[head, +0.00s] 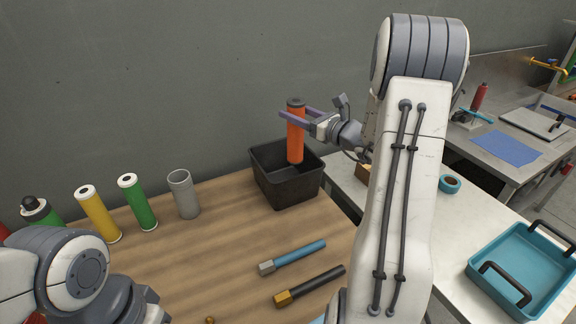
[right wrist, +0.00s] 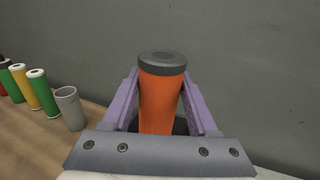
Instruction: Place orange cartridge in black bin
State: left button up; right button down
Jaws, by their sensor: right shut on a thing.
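The orange cartridge (head: 296,138) has a dark grey cap and stands upright between the fingers of my right gripper (head: 297,116). The gripper is shut on its upper part. In the right wrist view the cartridge (right wrist: 161,100) fills the space between the purple fingers. The black bin (head: 288,196) stands at the back right of the wooden table. The cartridge's lower end is over or inside the bin's opening; whether it touches the bottom cannot be seen. Part of my left arm shows at the lower left, but its gripper is not visible.
A grey tube (head: 184,195), a green cartridge (head: 139,205) and a yellow cartridge (head: 99,215) stand left of the bin. A blue-handled tool (head: 296,256) and a black-handled tool (head: 312,286) lie in front. A teal tray (head: 525,265) is at the right. A grey wall is behind.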

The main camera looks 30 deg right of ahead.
aim_at(295, 159)
notch_tip(295, 159, down, 14)
jog(key=shift+a+f+p, duration=0.1)
jog(key=shift+f+p, duration=0.05)
jog(key=shift+p, duration=0.75)
jog(key=shift+f, duration=0.15)
jog(key=shift+f, duration=0.25)
jog(key=shift+c, duration=0.9)
grip_release()
jog(key=shift+r, duration=0.1)
